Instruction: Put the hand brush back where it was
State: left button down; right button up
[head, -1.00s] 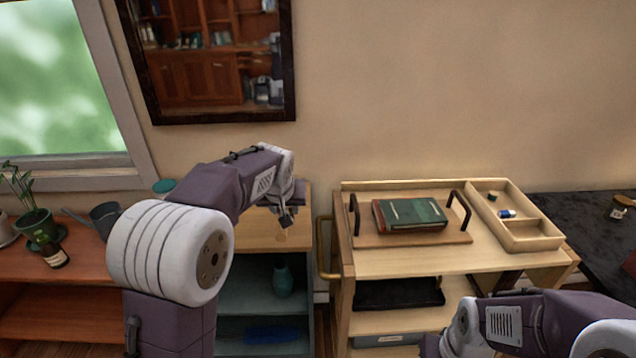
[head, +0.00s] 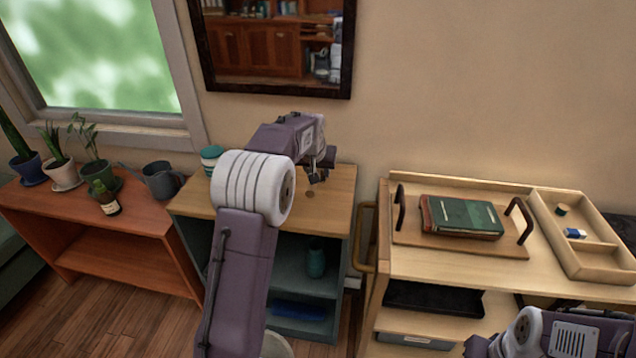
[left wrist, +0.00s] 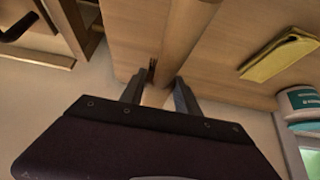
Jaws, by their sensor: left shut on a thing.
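My left gripper (head: 318,178) is over the wooden top of the small grey-blue cabinet (head: 335,200). In the left wrist view, its two fingers (left wrist: 158,92) are shut on a light wooden, rounded handle (left wrist: 185,30), which I take to be the hand brush. I cannot tell whether the brush touches the top. My right gripper is out of view.
A striped teal-and-white pot (head: 211,160) and a yellow item (left wrist: 280,56) are near the left gripper. A watering can (head: 162,182) stands on the reddish shelf at left. At right, a cart (head: 400,262) carries a green book (head: 465,217) on a handled tray.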

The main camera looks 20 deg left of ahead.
pick_arm(q)
notch_tip(320, 180, down, 4)
jog(key=shift+f+b, duration=0.1)
jog(key=shift+b, duration=0.7)
jog(key=c, duration=0.9)
grip_release()
jog(key=shift+f, duration=0.1)
jog(key=shift+r, duration=0.25)
jog(key=p+v, duration=0.2)
jog(key=v, duration=1)
